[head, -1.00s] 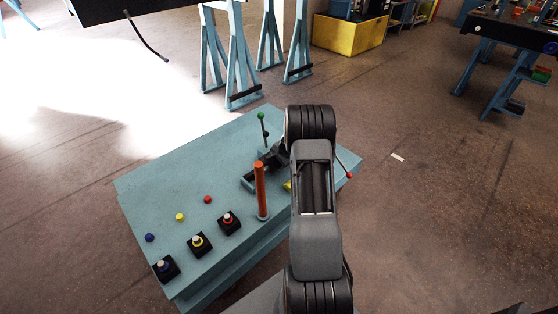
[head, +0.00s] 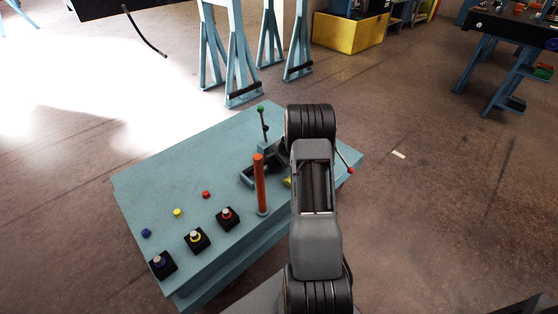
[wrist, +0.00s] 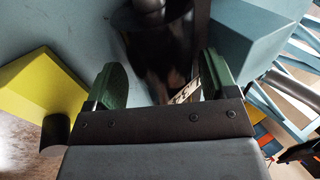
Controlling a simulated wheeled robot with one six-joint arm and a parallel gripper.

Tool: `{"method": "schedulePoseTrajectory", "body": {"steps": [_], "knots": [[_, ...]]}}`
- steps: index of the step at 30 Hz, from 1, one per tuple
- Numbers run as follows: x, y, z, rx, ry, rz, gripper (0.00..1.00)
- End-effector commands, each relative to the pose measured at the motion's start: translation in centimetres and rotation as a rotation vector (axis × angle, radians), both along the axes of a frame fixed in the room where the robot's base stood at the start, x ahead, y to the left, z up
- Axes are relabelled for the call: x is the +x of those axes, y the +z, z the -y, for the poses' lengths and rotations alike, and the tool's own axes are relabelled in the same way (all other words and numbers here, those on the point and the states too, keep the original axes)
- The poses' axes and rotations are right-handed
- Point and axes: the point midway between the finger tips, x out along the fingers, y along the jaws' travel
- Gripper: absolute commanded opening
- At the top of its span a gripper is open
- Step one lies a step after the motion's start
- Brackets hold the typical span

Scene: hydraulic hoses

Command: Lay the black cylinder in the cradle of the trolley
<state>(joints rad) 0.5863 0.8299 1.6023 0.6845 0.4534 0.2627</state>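The trolley (head: 185,165) is a teal slab-topped unit in front of me. My gripper shows in the wrist view (wrist: 164,82) as two green-padded fingers, set apart. A glossy black cylinder (wrist: 158,45) with a small pale label lies between and beyond the fingertips. Whether the pads press on it is not clear. In the head view my arm hides most of the gripper and of the dark parts near the trolley's right end. A teal fixture (head: 247,178) shows there, possibly part of the cradle. In the wrist view a yellow wedge (wrist: 42,88) is left and a teal block (wrist: 255,40) right.
An orange post (head: 260,185) stands upright close left of my arm. A green-knobbed lever (head: 264,122) and a red-tipped lever (head: 345,162) stick up nearby. Several coloured buttons (head: 198,238) line the trolley's left part.

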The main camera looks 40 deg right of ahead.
Motion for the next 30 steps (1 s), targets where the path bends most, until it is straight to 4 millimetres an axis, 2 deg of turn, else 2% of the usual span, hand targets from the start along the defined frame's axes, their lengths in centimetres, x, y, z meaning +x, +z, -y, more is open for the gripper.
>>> {"method": "schedulePoseTrajectory", "body": {"steps": [1, 4, 10, 14, 30], "knots": [[0.0, -0.1, 0.0, 0.001, 0.0, -0.001, 0.84], [-0.1, -0.2, -0.1, 0.002, 0.0, -0.002, 0.92], [-0.3, -0.6, -0.2, 0.008, 0.001, -0.01, 0.92], [-0.5, 0.2, -0.1, 0.006, 0.0, -0.008, 0.92], [-4.5, 9.6, 0.5, 0.001, 0.0, -0.002, 0.92]]}}
